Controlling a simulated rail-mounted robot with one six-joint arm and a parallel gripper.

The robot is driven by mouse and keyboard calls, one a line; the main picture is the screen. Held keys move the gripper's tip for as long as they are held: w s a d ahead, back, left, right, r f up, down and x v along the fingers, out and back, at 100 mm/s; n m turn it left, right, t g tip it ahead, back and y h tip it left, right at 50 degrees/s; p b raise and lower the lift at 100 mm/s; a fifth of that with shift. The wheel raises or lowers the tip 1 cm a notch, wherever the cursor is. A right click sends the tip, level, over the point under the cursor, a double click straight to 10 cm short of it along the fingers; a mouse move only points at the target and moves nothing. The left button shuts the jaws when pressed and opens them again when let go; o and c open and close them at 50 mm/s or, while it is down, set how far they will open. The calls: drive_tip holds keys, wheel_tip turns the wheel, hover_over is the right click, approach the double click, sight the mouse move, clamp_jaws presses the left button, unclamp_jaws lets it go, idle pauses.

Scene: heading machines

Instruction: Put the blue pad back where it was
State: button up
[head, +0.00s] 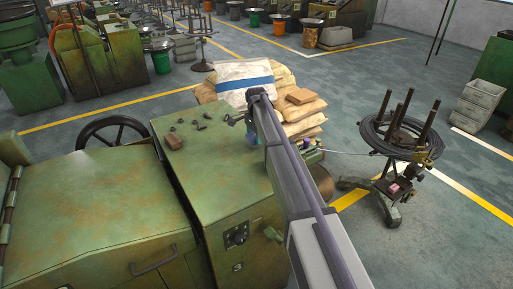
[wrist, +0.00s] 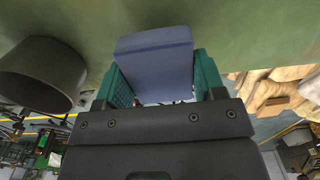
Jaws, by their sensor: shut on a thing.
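In the wrist view the blue pad (wrist: 155,62) is a flat, slightly tilted block between the two green fingertips of my gripper (wrist: 162,82). My gripper is shut on it, and the pad sticks out beyond the fingers towards a green machine surface (wrist: 220,25). Whether the pad touches that surface I cannot tell. In the head view my arm reaches over the right side of the green machine (head: 222,190) and hides most of the gripper. The pad cannot be made out clearly there.
A dark round cylinder (wrist: 42,75) is close on the left in the wrist view. A brown block (head: 174,141) and small dark parts lie on the machine top. Stacked sacks (head: 300,107) stand behind it. A wire coil stand (head: 400,140) is at the right.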

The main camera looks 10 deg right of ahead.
sight(256, 146)
wheel_tip(256, 146, down, 4)
drive_tip(key=b, duration=0.3)
drive_tip(key=shift+r, duration=0.1)
drive_tip(key=shift+r+p, duration=0.3)
drive_tip(key=shift+p, duration=0.05)
drive_tip(key=shift+f, duration=0.2)
drive_tip(key=o, duration=0.9)
drive_tip(key=shift+c, duration=0.2)
wheel_tip(256, 146, up, 13)
drive_tip(key=p, duration=1.2)
drive_tip(key=shift+f, duration=0.1)
drive_tip(key=s+n, duration=1.3)
drive_tip(key=s, duration=2.8)
wheel_tip(256, 146, down, 8)
drive_tip(key=b, duration=0.7)
drive_tip(key=shift+r+n, duration=0.25)
drive_tip(key=shift+n, duration=0.15)
